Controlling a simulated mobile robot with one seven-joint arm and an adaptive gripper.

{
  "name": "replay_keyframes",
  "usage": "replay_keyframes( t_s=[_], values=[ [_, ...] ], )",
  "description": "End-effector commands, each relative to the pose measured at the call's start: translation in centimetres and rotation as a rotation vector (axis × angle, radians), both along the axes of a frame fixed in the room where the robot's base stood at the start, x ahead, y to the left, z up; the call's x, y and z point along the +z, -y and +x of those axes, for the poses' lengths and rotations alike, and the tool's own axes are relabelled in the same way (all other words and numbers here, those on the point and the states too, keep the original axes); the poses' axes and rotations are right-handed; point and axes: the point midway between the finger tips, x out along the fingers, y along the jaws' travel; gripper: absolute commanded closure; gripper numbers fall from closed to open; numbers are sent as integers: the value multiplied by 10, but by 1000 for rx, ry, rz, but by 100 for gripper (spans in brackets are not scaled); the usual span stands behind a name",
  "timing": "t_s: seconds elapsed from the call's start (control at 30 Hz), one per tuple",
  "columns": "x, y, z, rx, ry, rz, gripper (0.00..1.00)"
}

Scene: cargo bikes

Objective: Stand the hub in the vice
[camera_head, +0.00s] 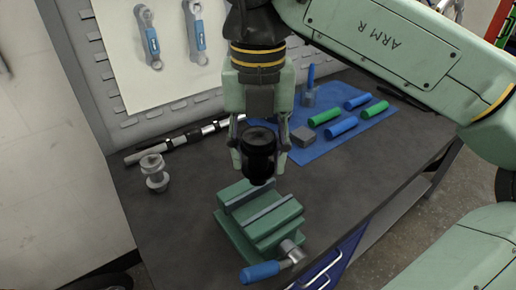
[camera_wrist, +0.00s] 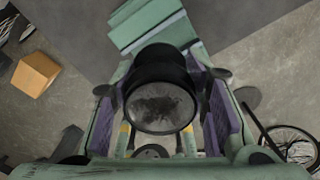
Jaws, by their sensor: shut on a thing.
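My gripper (camera_head: 259,148) is shut on a dark, thick cylinder, which I take to be the hub (camera_head: 258,163). The hub hangs roughly upright between the two fingers, just above the green vice (camera_head: 262,238); a small gap or slight overlap with its back edge cannot be told. The vice sits at the front of the bench, with grey jaw strips and a blue-handled screw (camera_head: 262,271) towards the front. In the wrist view the hub (camera_wrist: 160,105) shows a round, scuffed grey end between the purple finger pads, and part of the vice (camera_wrist: 150,22) shows beyond it.
A silver flanged part (camera_head: 154,172) stands on the dark bench (camera_head: 190,215) to the left. Metal rods lie along the pegboard. The bench left of the vice is clear.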

Motion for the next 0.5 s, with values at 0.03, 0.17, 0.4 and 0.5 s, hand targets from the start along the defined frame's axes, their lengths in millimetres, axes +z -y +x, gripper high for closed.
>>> replay_keyframes(
  t_s=[0.03,0.17,0.4,0.5],
  values=[
    [-2,0,0,0,0,0,95],
    [-8,0,0,0,1,0,95],
    [-26,0,0,1,1,-1,95],
    [-35,0,0,1,2,0,95]
  ],
)
